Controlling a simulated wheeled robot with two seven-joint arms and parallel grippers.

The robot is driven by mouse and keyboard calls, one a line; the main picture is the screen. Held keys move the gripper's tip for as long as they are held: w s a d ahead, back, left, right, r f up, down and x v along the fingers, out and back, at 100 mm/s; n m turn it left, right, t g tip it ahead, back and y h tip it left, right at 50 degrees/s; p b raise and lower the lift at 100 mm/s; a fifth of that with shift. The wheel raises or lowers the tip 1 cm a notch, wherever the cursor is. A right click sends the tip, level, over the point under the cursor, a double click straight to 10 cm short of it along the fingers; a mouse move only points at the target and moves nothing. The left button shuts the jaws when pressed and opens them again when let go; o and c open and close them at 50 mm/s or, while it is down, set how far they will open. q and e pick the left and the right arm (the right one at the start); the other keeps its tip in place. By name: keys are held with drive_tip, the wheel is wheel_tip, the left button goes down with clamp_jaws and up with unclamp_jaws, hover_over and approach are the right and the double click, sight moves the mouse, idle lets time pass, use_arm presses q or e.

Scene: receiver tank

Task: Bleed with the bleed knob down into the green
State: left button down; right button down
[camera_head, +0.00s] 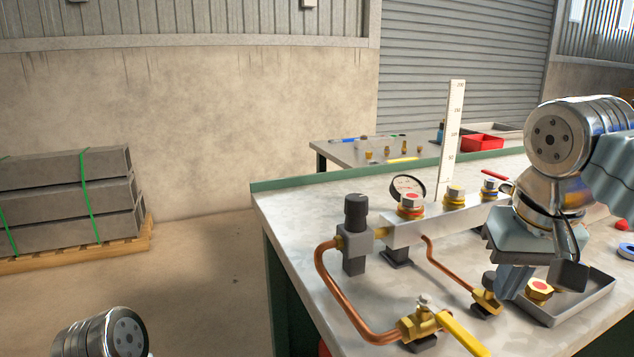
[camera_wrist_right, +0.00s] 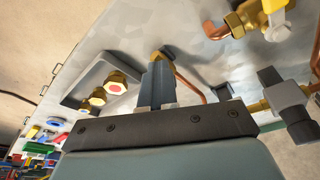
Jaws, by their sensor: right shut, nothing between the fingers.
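My right gripper (camera_head: 511,284) points down beside this valve, shut and empty. In the right wrist view its closed fingers (camera_wrist_right: 157,85) reach toward the brass valve (camera_wrist_right: 163,58), which they partly hide; I cannot tell whether they touch it. The round gauge (camera_head: 408,187) stands behind the manifold, seen at a slant; its needle and any green band are unreadable. My left gripper is out of view.
A brass ball valve (camera_head: 418,325) with a yellow lever (camera_head: 462,335) is at the front. A black-topped regulator (camera_head: 355,232) and a white scale strip (camera_head: 450,140) stand upright. A grey tray (camera_head: 590,300) with brass fittings lies right of the gripper. The bench's left side is clear.

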drive_tip(key=shift+a+p, duration=0.15)
drive_tip(key=shift+p, duration=0.15)
drive_tip(key=shift+s+a, duration=0.1)
drive_tip(key=shift+s, duration=0.15)
drive_tip(key=shift+r, duration=0.2)
drive_tip(key=shift+r+p, duration=0.3)
drive_tip(key=shift+r, duration=2.5)
